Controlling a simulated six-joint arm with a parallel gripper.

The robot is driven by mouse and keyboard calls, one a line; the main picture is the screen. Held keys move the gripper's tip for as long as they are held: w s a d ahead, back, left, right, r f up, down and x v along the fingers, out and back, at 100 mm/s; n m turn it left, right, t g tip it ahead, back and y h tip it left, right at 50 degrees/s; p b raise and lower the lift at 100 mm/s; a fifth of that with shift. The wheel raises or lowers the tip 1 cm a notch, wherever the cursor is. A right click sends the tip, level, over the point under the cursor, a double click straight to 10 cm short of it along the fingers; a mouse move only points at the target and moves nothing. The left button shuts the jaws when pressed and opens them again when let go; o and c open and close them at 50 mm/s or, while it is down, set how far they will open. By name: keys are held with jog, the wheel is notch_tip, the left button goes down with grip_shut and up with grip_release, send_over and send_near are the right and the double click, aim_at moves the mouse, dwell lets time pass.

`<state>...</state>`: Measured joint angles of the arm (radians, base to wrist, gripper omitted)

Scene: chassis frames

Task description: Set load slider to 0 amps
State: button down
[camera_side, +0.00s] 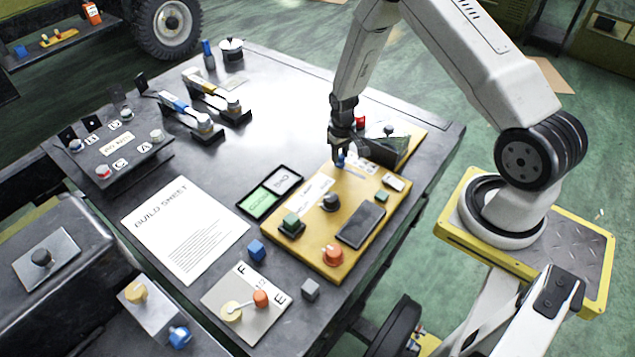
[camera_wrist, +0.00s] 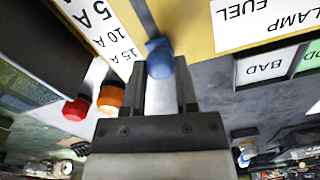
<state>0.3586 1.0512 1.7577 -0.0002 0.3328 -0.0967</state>
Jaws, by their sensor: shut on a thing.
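The load slider's blue knob (camera_wrist: 159,58) sits at the near end of a grey slot (camera_wrist: 147,14) in the yellow panel (camera_wrist: 190,22). A white scale beside it reads 5 A, 10 A and 15 A (camera_wrist: 124,50); the knob is close to the 15 A label, and no 0 mark shows in the wrist view. My gripper (camera_wrist: 160,85) is shut on the knob, one finger on each side. In the side view my gripper (camera_side: 340,157) is at the back left edge of the yellow panel (camera_side: 305,250), its fingers partly hiding the blue knob (camera_side: 340,161).
The panel also carries a black dial (camera_side: 331,201), an orange knob (camera_side: 333,254) and a dark screen (camera_side: 361,225). A dark box (camera_side: 385,150) stands right of my gripper. A build sheet (camera_side: 187,227) lies farther left.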

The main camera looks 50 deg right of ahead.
dwell(0.6)
jog(key=shift+s, duration=4)
jog(key=shift+c, duration=1.9)
grip_release()
jog(key=shift+s, duration=0.1)
jog(key=shift+r, duration=0.1)
jog(key=shift+r, duration=0.3)
notch_tip(320, 180, up, 7)
